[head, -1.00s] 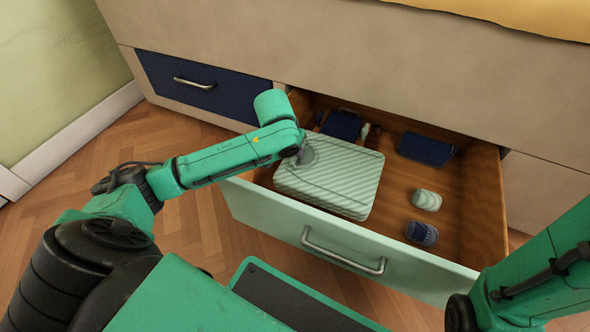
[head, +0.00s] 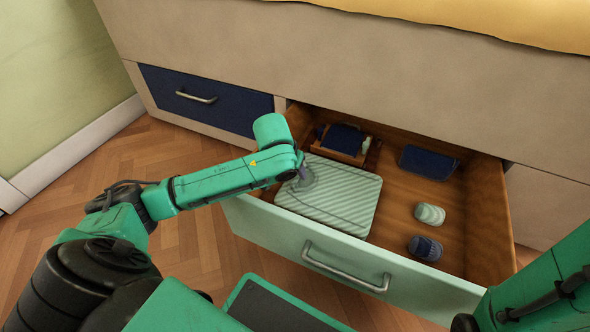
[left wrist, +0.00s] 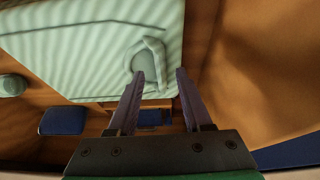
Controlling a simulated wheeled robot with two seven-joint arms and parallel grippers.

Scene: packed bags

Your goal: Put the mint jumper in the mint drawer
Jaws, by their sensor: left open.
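The mint jumper (head: 345,193) is a pale mint striped folded bundle. It lies flat inside the left part of the open mint drawer (head: 262,222), behind the drawer's front. My left gripper (head: 303,172) is over the jumper's left end. In the left wrist view the fingers (left wrist: 160,76) are open and apart, and the jumper (left wrist: 75,45) lies beyond them, with a rounded raised collar-like part near the fingertips. I cannot tell whether a finger touches it. My right arm enters at the lower right; its gripper is out of view.
Also in the drawer are a navy item in a small wooden box (head: 370,146), a navy folded item (head: 428,161), a small mint roll (head: 429,214) and a small navy roll (head: 425,248). A shut navy drawer (head: 205,98) is at the left.

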